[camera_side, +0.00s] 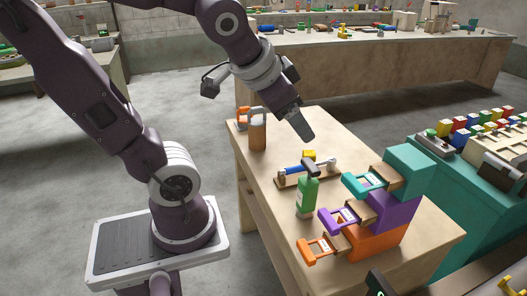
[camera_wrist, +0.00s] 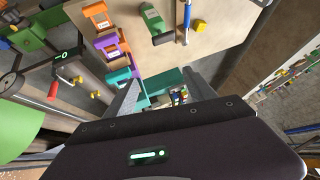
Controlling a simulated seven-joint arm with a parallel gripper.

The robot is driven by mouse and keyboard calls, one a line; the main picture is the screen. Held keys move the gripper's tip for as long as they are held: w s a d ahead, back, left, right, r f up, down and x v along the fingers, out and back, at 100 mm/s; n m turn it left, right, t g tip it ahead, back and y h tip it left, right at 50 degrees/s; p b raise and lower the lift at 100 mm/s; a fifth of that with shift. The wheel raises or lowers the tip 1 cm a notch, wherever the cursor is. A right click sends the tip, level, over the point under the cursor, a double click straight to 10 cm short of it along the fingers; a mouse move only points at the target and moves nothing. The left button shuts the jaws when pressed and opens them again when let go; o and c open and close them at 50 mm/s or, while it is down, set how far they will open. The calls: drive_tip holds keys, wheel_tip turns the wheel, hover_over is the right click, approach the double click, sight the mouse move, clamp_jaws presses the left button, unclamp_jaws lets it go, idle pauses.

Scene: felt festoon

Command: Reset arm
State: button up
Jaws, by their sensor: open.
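My gripper (camera_side: 303,128) hangs over the wooden table in the side view, well above the surface. In the wrist view its two fingers (camera_wrist: 163,78) stand apart with nothing held between them. Below and to the right in the side view is a stepped stack of drawer boxes: teal (camera_side: 410,170), purple (camera_side: 395,212) and orange (camera_side: 375,241). Each has a drawer pulled out toward the left. The same drawers show in the wrist view as orange (camera_wrist: 98,17), purple (camera_wrist: 108,46) and teal (camera_wrist: 120,76). My gripper touches none of them.
A green bottle (camera_side: 307,197) stands upright on the table (camera_side: 275,232). Behind it are a blue-handled hammer (camera_side: 300,168) on a wooden rack and a yellow block (camera_side: 309,154). A brown cylinder (camera_side: 258,136) stands at the far left. A cluttered teal bench (camera_side: 440,165) is at the right.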

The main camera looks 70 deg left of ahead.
drive_tip(key=s+d+f+g+h, duration=0.1)
drive_tip(key=s+d+h, duration=0.1)
drive_tip(key=s+d, duration=0.5)
drive_tip(key=shift+s+d+f+h, duration=0.15)
drive_tip(key=shift+s+h, duration=0.25)
drive_tip(key=shift+s, duration=0.5)
